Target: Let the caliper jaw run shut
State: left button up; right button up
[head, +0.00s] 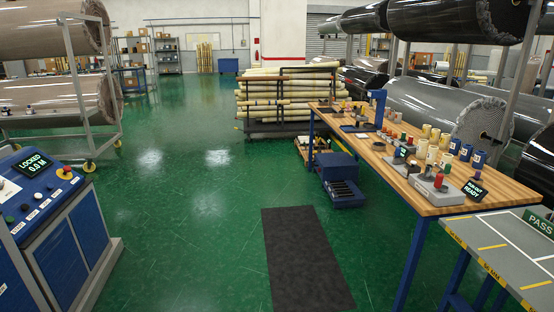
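Neither of my grippers is in view. No part I can surely call a caliper jaw can be made out. On the wooden bench (405,168) at right stand small grey fixtures with coloured knobs. The nearest grey fixture (432,188) has a red knob and stands beside a small dark display (474,190) that seems to read "RUN-OUT READY". A blue upright stand (378,106) is at the bench's far end. Whether any of these has an open or shut jaw is too small to tell.
A blue console (75,245) reading "LOCKED 0.0 M" is at left. A grey table (500,250) with a "PASS" sign is at front right. A dark mat (305,258) lies on clear green floor.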

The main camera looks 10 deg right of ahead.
aim_at(397, 158)
jog(key=i+z, duration=0.15)
jog(key=i, duration=0.3)
jog(key=i+z, duration=0.2)
jog(key=i, duration=0.25)
jog(key=i+j+z, duration=0.15)
jog(key=i, duration=0.3)
jog(key=i+j+z, duration=0.2)
jog(key=i, duration=0.25)
jog(key=i+j+z, duration=0.15)
jog(key=i, duration=0.3)
